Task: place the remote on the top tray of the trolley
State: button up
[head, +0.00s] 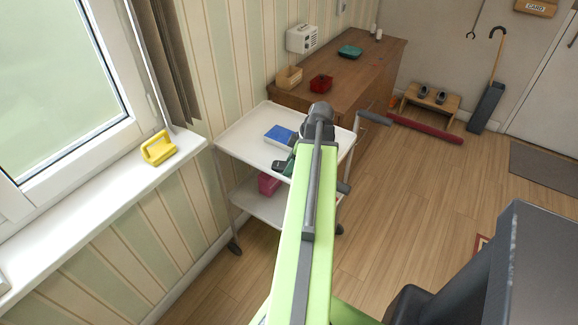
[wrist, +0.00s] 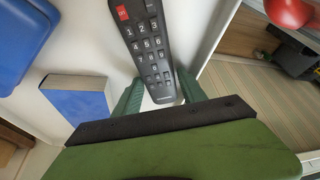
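In the wrist view the remote (wrist: 150,45) is dark grey with a red button and pale number keys. My gripper's green fingers (wrist: 160,78) lie along both its long edges near its lower end and appear shut on it. The white top tray (wrist: 110,52) is behind it; I cannot tell whether the remote touches it. In the head view the trolley's top tray (head: 237,132) stands below the window wall. My green arm reaches over it and hides most of the gripper and the remote.
A wooden desk (head: 365,72) with a red container (head: 321,83) stands behind. A yellow object (head: 158,149) sits on the sill.

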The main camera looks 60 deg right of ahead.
jog(key=shift+r+p, duration=0.25)
jog(key=shift+p, duration=0.05)
jog(key=p+v, duration=1.1)
jog(key=shift+r, duration=0.4)
jog(key=shift+s, duration=0.15)
